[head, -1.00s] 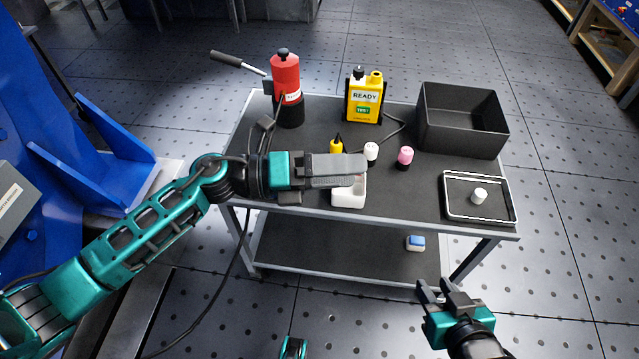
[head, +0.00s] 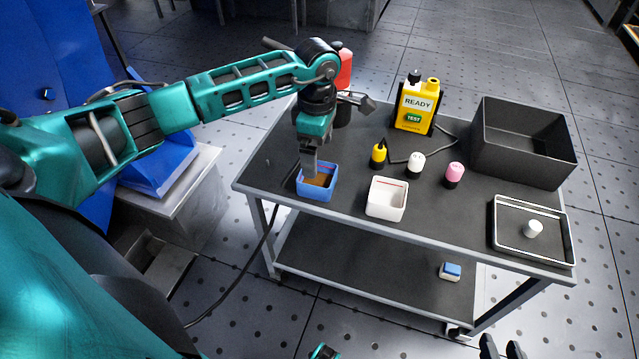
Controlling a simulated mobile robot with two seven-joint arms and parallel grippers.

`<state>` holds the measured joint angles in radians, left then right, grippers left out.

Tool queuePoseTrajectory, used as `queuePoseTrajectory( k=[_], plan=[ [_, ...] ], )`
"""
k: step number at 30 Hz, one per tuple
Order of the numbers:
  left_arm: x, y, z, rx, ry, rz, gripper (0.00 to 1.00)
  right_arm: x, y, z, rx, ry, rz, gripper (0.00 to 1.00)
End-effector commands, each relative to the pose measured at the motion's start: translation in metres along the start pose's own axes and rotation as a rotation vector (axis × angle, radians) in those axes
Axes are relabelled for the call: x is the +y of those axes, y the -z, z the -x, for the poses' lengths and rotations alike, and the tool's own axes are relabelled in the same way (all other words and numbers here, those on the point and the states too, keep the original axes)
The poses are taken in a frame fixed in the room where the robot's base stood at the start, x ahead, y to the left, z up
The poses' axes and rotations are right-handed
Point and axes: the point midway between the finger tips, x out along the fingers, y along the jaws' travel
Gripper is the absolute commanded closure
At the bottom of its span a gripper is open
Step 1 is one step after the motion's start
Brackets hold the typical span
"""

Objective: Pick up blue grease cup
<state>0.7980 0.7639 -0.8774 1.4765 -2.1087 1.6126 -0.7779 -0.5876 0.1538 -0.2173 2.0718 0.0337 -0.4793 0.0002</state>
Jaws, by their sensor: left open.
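The blue grease cup (head: 316,194) is a small square open box with brown grease inside. It stands upright on the cart's top near the left front edge. My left gripper (head: 309,174) points straight down at the cup's left back side, with its fingers overlapping the rim in the picture. It is open; I cannot tell whether the fingers touch the wall, and part of the cup's back left is hidden. My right gripper (head: 501,349) shows only its dark, parted fingertips at the bottom edge, away from the cart.
A white square cup (head: 386,211) stands right of the blue one. A yellow READY tester (head: 414,108), black bin (head: 526,160) and tray (head: 509,246) stand further off. A red cylinder (head: 345,70) is behind my arm.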

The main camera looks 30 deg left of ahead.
Motion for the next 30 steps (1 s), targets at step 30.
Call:
queuePoseTrajectory(
  k=[30],
  plan=[
    [0.005,0.002,-0.07,-0.004,-0.002,0.0,0.13,0.0,-0.018,-0.009,-0.006,-0.003,-0.007,0.64]
  ],
)
